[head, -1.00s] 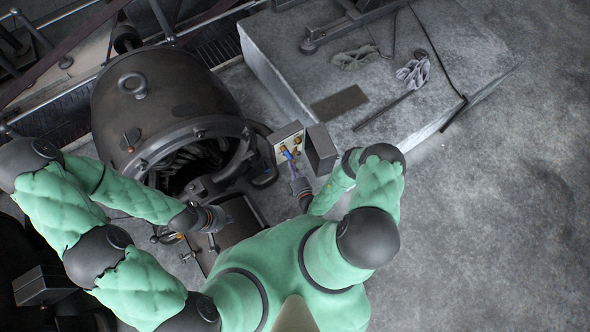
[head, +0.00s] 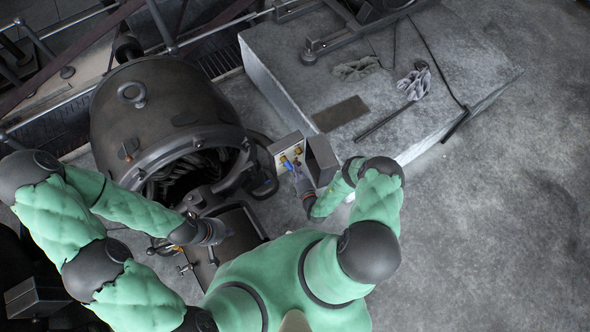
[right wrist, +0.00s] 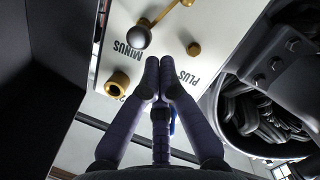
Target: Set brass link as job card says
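A white panel (right wrist: 215,25) fills the upper right wrist view, with the words MINUS and PLUS. A brass rod (right wrist: 166,12) and a grey ball knob (right wrist: 139,37) lie near MINUS; the rod looks like the brass link. A brass post (right wrist: 193,49) stands near PLUS, and a brass fitting (right wrist: 118,82) is at the lower left. My right gripper (right wrist: 160,66) has its fingertips together, in front of the panel, apart from the knob. Something blue shows partly behind its fingers. In the head view the right gripper (head: 294,170) is at the panel (head: 279,148). My left gripper (head: 222,231) is small and unclear.
The big dark dynamo (head: 165,105) stands left of the panel. A grey box or open cover (head: 322,157) sits at the panel's right. A stone plinth (head: 400,70) carries a rag (head: 414,82) and a dark rod (head: 383,122). The floor at right is clear.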

